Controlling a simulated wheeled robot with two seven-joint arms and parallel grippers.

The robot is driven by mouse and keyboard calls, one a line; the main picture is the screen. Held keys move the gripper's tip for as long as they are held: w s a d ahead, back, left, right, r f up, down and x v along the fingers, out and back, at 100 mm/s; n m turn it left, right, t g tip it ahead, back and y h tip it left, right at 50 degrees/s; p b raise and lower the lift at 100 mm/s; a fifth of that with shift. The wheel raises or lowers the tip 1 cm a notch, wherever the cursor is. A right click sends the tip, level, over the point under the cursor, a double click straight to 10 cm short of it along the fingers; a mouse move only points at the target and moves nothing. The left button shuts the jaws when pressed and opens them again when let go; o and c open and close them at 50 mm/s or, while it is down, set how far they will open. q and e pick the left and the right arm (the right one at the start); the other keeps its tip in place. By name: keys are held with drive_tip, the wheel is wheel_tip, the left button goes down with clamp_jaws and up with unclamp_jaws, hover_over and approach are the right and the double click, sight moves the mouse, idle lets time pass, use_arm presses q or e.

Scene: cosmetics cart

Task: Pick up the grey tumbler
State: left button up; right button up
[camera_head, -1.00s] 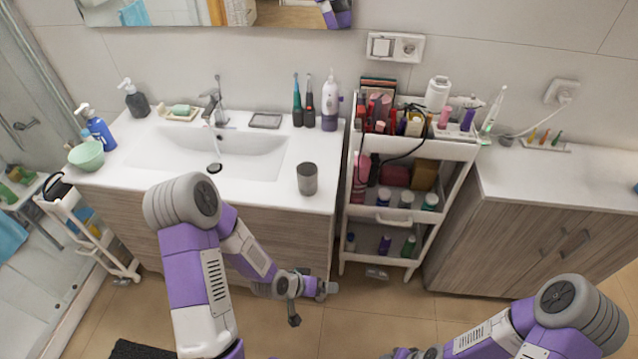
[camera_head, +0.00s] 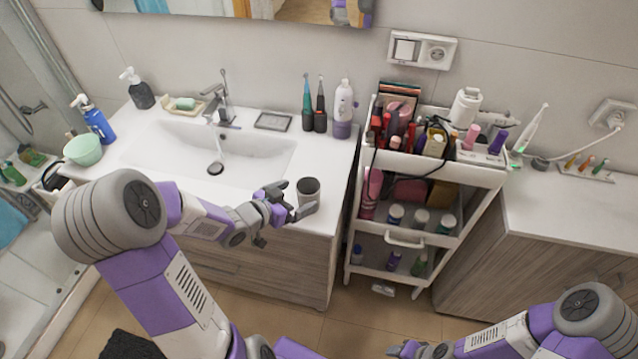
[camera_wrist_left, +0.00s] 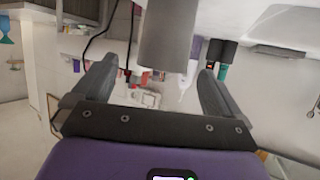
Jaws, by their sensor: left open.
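The grey tumbler (camera_head: 308,190) stands upright near the front edge of the white sink counter in the head view. My left gripper (camera_head: 293,203) is open at its front left side, with the fingers close to it. In the left wrist view, which looks upside down, the tumbler (camera_wrist_left: 168,40) shows between and just beyond the two spread fingers of the left gripper (camera_wrist_left: 157,68). I cannot tell whether a finger touches it. Part of my right gripper (camera_head: 408,348) shows at the bottom edge of the head view, and its jaws are not clear.
The sink basin (camera_head: 190,150) lies left of the tumbler. Dark toothbrushes (camera_head: 314,110) and a white and purple bottle (camera_head: 343,108) stand behind it. A white cart (camera_head: 480,178) full of cosmetics is to the right, past a gap. The counter around the tumbler is clear.

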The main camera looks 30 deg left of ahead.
sight(316, 185)
use_arm(q)
drive_tip(key=shift+x, duration=1.25)
drive_tip(key=shift+w+d+f+b, duration=0.1)
drive_tip(key=shift+w+f+b, duration=0.1)
drive_tip(key=shift+w+b, duration=0.35)
drive_tip(key=b+x, duration=0.1)
drive_tip(key=x, duration=0.3)
drive_tip(key=shift+w, duration=0.15)
use_arm(e)
wheel_tip(316, 185, down, 2)
drive_tip(key=shift+w+f, duration=0.1)
drive_tip(key=shift+w, duration=0.05)
use_arm(q)
drive_tip(key=shift+c, duration=0.2)
drive_tip(key=c, duration=1)
